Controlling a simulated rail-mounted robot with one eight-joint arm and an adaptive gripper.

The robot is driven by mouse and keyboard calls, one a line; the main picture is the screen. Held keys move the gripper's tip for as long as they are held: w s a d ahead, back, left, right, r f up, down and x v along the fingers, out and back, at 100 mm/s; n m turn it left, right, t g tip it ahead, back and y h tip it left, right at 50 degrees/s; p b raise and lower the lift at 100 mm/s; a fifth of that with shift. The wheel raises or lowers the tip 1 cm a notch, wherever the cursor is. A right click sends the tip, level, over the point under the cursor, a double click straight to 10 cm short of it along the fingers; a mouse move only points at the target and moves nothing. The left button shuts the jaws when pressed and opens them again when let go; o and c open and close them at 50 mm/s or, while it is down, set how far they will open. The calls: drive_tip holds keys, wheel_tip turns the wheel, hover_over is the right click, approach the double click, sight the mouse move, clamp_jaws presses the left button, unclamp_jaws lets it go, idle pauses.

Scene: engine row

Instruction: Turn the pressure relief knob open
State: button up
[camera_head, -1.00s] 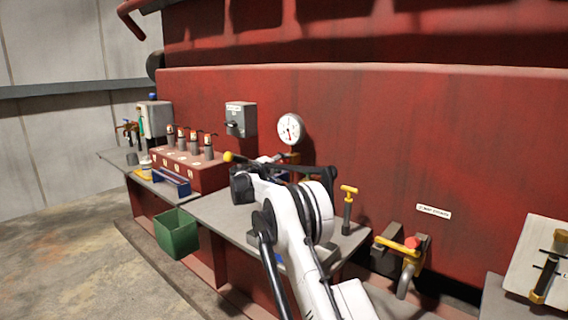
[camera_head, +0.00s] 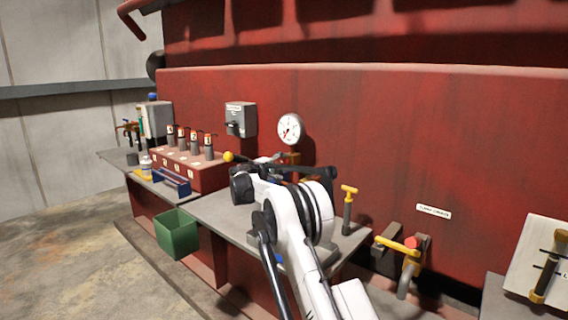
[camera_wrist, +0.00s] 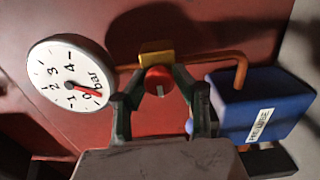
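The pressure relief knob (camera_wrist: 157,82) is a small round red knob with a pale mark pointing down in the wrist view. It sits in front of a brass block (camera_wrist: 156,52) on a copper pipe. My gripper (camera_wrist: 160,74) has one dark finger on each side of the knob, with the tips appearing to touch it. The white pressure gauge (camera_wrist: 69,85) is left of the knob, its red needle close to 0; it also shows in the head view (camera_head: 290,129). In the head view my arm hides the knob and most of my gripper.
A blue labelled box (camera_wrist: 262,105) stands right of the knob in the wrist view. On the bench are a red block with several cylinders (camera_head: 190,170) and a yellow-topped T-handle (camera_head: 348,205). A green bin (camera_head: 177,235) hangs at the bench's front edge.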

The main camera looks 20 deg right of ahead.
drive_tip(key=o, duration=0.3)
drive_tip(key=shift+o, duration=0.2)
drive_tip(key=shift+a, duration=0.1)
drive_tip(key=v, duration=1.2)
